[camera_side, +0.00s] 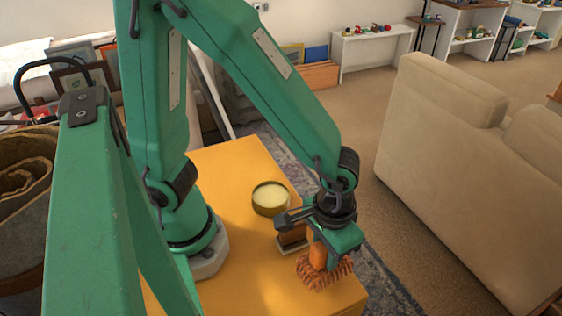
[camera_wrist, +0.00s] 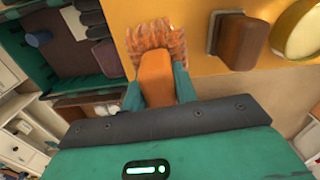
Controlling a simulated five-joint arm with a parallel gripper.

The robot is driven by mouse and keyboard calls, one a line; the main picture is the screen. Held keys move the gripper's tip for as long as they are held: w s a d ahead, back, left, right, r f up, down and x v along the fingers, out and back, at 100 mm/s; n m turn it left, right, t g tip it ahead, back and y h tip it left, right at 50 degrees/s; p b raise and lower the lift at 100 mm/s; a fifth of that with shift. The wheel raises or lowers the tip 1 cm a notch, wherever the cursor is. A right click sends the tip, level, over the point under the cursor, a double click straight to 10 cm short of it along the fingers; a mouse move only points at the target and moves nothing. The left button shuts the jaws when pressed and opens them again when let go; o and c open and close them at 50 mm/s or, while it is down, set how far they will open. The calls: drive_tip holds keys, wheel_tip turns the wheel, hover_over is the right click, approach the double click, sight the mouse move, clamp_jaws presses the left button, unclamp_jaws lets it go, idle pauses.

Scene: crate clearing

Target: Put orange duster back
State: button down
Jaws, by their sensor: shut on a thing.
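The orange duster (camera_side: 322,268) has a smooth orange handle and a shaggy orange-brown head. My gripper (camera_side: 330,245) is shut on its handle near the right edge of the yellow table (camera_side: 230,165). In the wrist view, the duster (camera_wrist: 158,75) sits between the two green fingers of my gripper (camera_wrist: 158,92), with its fringed head spread beyond them. I cannot tell whether the head touches the tabletop. A dark green, crate-like container (camera_wrist: 100,87) shows at the upper left of the wrist view, with dark things and a small blue thing inside.
A brown block on a paler base (camera_side: 292,238) stands just left of the gripper. A round tin with a cream top (camera_side: 270,198) stands behind it. The table's far left part is clear. A beige sofa (camera_side: 440,150) stands on the floor to the right.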

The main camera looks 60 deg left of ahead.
sight(324, 262)
drive_tip(key=shift+f, duration=1.75)
drive_tip(key=shift+f, duration=0.35)
drive_tip(key=c, duration=1.1)
unclamp_jaws()
drive_tip(key=shift+r, duration=0.25)
drive_tip(key=shift+s+a+r, duration=0.1)
drive_tip(key=shift+s+r, duration=0.05)
drive_tip(key=shift+r, duration=3.65)
drive_tip(key=shift+a, duration=0.1)
